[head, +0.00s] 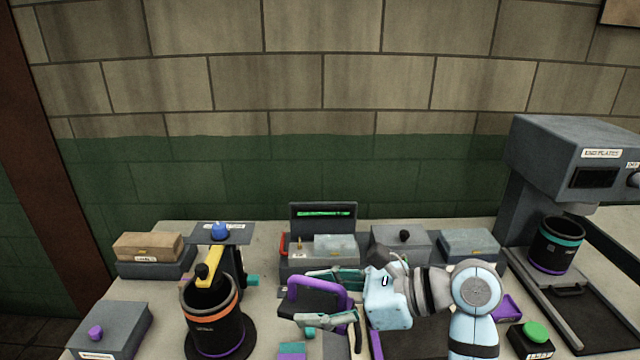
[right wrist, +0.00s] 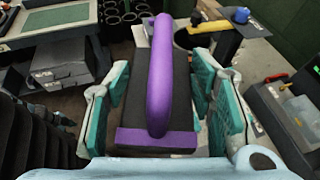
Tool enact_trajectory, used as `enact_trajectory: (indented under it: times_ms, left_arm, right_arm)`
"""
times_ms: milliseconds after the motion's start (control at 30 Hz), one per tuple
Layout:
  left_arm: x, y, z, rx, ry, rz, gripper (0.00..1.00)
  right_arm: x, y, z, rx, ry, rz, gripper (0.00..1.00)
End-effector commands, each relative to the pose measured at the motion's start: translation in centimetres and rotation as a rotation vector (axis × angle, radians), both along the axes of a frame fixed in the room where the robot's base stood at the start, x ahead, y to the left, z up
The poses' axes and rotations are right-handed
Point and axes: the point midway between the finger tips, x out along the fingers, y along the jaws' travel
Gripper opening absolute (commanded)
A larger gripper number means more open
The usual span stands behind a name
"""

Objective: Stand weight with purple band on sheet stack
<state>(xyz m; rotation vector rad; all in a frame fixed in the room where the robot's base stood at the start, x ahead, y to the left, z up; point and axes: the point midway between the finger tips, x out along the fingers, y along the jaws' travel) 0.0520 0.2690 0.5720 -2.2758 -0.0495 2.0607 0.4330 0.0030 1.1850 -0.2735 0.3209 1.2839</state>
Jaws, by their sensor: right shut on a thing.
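The weight, a dark block with a purple handle and a purple band (head: 320,288), is in my right gripper (head: 325,297) near the middle of the head view. In the right wrist view the weight (right wrist: 157,90) lies between the two teal-padded fingers, with its purple band across the near end. My right gripper is shut on it. I cannot pick out the sheet stack with certainty; the weight and my arm cover part of the bench. Teal and purple flat pieces (head: 291,350) show at the front edge below the gripper. My left gripper is not in view.
A dark cup with an orange rim (head: 214,322) and a yellow-and-black lever device (head: 208,265) stand on the left. Grey boxes (head: 400,242) and an open case with a green display (head: 323,215) line the back. A large grey machine (head: 560,150) stands right.

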Motion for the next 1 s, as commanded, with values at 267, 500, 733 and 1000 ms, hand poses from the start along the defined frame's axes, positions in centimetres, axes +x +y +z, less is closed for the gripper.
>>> enact_trajectory:
  times_ms: [267,500,733,1000]
  left_arm:
    - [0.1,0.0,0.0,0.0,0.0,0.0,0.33]
    - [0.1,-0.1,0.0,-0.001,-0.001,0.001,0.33]
    - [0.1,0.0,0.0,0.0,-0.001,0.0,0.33]
    - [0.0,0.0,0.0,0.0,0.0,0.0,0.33]
  right_arm:
    - [2.1,-7.6,2.9,-0.006,-0.006,-0.274,0.0]
    - [0.7,-13.6,3.2,-0.009,-0.003,-0.418,0.0]
    - [-3.1,-16.7,1.4,-0.013,0.009,-0.437,0.0]
    - [-7.1,-17.8,-4.0,-0.007,0.012,-0.356,0.0]
